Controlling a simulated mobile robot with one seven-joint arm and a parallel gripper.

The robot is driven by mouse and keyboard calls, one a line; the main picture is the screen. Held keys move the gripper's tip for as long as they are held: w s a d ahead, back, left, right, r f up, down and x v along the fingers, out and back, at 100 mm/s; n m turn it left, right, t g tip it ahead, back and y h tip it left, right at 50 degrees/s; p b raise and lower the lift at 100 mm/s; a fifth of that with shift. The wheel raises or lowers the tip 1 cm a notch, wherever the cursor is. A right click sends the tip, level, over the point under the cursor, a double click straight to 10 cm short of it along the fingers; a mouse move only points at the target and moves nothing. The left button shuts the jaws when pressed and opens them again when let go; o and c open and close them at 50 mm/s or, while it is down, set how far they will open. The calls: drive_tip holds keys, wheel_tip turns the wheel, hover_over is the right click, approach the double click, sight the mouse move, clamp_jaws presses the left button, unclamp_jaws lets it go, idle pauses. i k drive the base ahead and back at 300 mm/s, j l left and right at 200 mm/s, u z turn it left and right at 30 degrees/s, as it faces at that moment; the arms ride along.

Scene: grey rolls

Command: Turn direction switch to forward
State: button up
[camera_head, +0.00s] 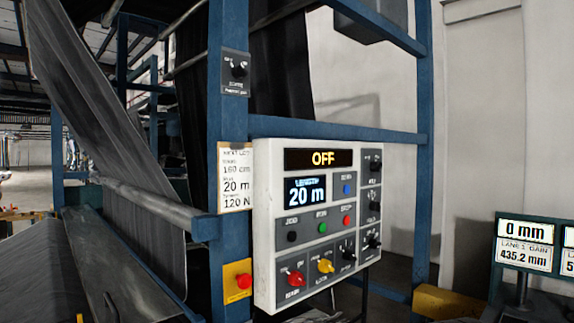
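A white control panel (262,200) hangs on the blue frame in the head view, its top display reading OFF. It carries a red rotary switch (296,279), a yellow rotary switch (325,265) and several black knobs, among them one at the lower middle (348,253) and one at the upper right (375,163). A separate small dark box with a black knob (239,69) is on the blue post above the panel. The knob labels are too small to read surely, so I cannot tell which one is the direction switch or its setting. My gripper is not in view.
A yellow box with a red button (243,281) is at the post's lower part. Grey fabric (95,130) and a roll run at the left. A display stand (525,245) reading 0 mm is at the right. The blue frame (335,130) surrounds the panel.

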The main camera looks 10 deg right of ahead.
sight(375, 166)
drive_tip(key=i+l, duration=0.55)
drive_tip(key=l, duration=0.3)
drive_tip(key=i+l, duration=0.3)
drive_tip(key=l, duration=0.1)
